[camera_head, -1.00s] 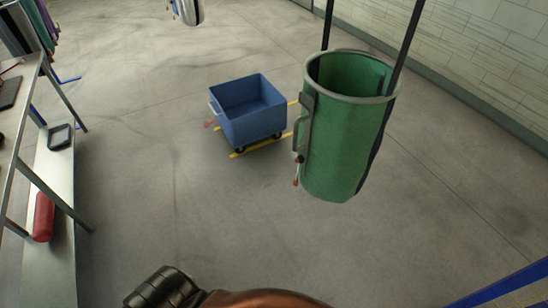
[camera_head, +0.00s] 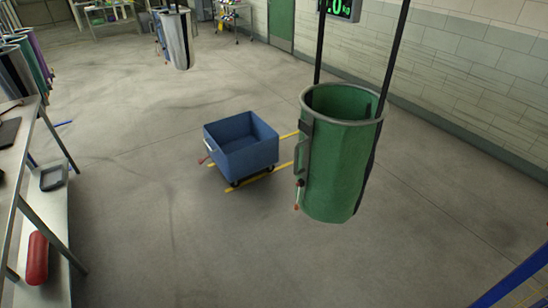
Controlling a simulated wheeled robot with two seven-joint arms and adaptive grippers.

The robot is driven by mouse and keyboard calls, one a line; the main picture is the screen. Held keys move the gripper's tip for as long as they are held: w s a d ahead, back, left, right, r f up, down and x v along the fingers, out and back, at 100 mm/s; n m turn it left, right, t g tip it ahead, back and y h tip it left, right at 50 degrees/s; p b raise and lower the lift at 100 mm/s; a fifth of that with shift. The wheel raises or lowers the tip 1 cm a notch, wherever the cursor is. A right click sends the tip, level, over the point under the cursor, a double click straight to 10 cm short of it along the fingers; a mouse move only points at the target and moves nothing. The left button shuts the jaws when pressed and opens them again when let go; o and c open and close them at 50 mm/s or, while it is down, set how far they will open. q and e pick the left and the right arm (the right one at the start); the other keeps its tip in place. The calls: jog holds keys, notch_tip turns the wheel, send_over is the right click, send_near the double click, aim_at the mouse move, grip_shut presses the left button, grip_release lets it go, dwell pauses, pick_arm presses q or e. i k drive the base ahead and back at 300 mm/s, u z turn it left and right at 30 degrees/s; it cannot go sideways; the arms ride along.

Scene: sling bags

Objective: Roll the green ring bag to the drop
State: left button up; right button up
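The green ring bag (camera_head: 345,165) hangs upright from two black straps at the right of centre, with a grey ring around its open top. A grey handle (camera_head: 304,150) is on its left side, with a small red-tipped part below it. The bag hangs clear of the floor as far as I can tell. Neither of my grippers shows in the view now, and nothing is seen touching the bag. I cannot tell which place is the drop; a blue wheeled cart (camera_head: 241,150) stands by yellow floor lines just left of the bag.
A metal table (camera_head: 22,150) with a lower shelf holding a red cylinder (camera_head: 37,258) and a dark tray (camera_head: 54,176) runs along the left. More bags (camera_head: 176,40) hang at the back. A blue frame (camera_head: 515,280) is at lower right. The floor between is open.

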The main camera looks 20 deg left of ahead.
aim_at(340, 126)
jog(key=u, duration=0.35)
jog(key=i, duration=0.9)
jog(key=z, duration=0.2)
